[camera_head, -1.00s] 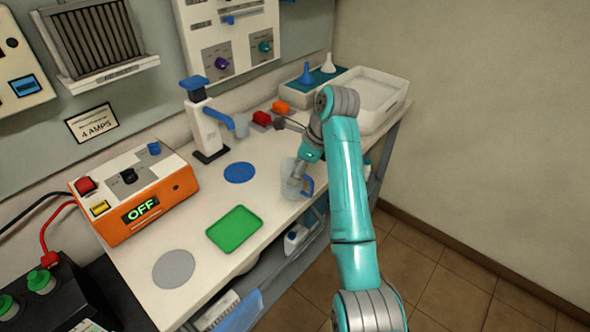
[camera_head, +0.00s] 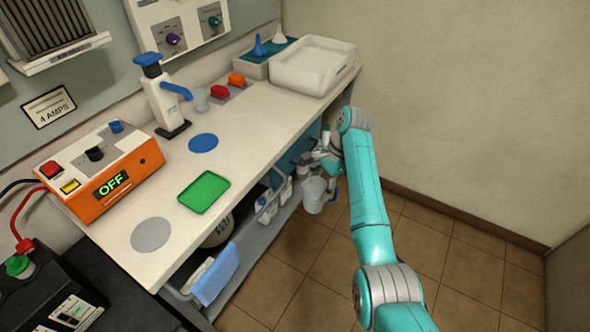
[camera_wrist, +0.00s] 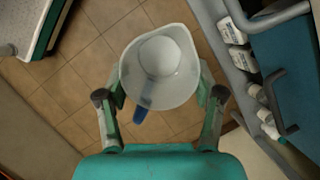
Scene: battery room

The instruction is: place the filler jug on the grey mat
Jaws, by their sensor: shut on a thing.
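The filler jug (camera_wrist: 178,82) is a pale translucent vessel with a blue handle. In the wrist view it sits between the two fingers of my gripper (camera_wrist: 160,100), which is shut on it. In the head view the jug (camera_head: 314,194) hangs upright in my gripper (camera_head: 318,165), off the bench's front edge and below the top, over the floor. The grey mat (camera_head: 151,234) is a bare round disc on the near left of the bench top.
A green tray (camera_head: 204,192) and a blue disc (camera_head: 203,143) lie on the bench. An orange charger (camera_head: 101,178) reading OFF and a white pump dispenser (camera_head: 166,103) stand behind. The lower shelf (camera_head: 262,233) holds bottles and a bin. Tiled floor is free at right.

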